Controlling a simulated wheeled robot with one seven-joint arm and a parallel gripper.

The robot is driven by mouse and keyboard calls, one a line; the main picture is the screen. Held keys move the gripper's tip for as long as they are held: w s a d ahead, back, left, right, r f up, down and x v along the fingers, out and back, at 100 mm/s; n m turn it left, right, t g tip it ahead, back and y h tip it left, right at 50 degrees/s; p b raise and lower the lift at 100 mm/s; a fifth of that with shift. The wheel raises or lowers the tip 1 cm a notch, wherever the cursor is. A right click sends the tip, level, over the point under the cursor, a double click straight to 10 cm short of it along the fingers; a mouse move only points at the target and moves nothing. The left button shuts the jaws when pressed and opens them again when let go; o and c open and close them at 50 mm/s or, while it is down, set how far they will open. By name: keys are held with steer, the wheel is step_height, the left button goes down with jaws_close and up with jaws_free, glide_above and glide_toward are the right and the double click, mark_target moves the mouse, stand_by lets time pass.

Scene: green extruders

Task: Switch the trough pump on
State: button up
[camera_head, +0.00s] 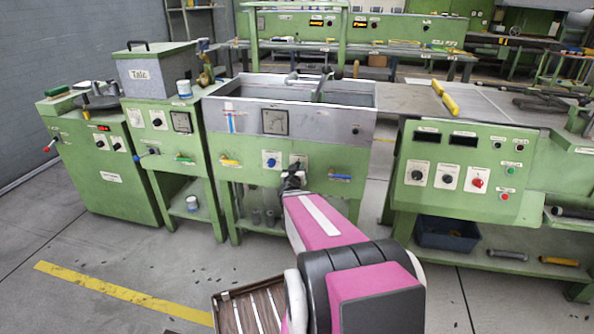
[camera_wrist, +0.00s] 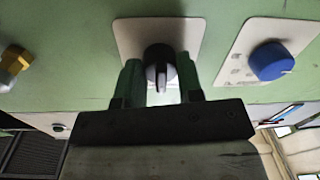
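The trough (camera_head: 345,94) is a grey metal basin on a green cabinet in the middle of the head view. Its front carries a blue knob (camera_head: 270,159), which also shows in the wrist view (camera_wrist: 270,61). In the wrist view a black rotary switch (camera_wrist: 160,58) with a pale pointer sits on a white plate (camera_wrist: 135,38). My gripper (camera_wrist: 161,77) is open, with one finger on each side of this switch. I cannot tell whether the fingers touch it. In the head view my gripper (camera_head: 292,176) is at the trough front and hides most of the switch.
A blue-handled valve (camera_head: 340,177) is right of my gripper and a yellow-handled valve (camera_head: 229,162) is at left. A green cabinet with knobs and a red button (camera_head: 477,183) stands at right.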

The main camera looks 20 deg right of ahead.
steer(key=shift+m, duration=0.3)
steer(key=shift+c, duration=0.3)
steer(key=m, duration=1.1)
steer(key=shift+h, duration=0.3)
steer(key=shift+m, duration=0.4)
steer(key=o, duration=0.9)
steer(key=v, duration=1.1)
steer(key=shift+f, duration=0.2)
steer(key=shift+w, duration=0.15)
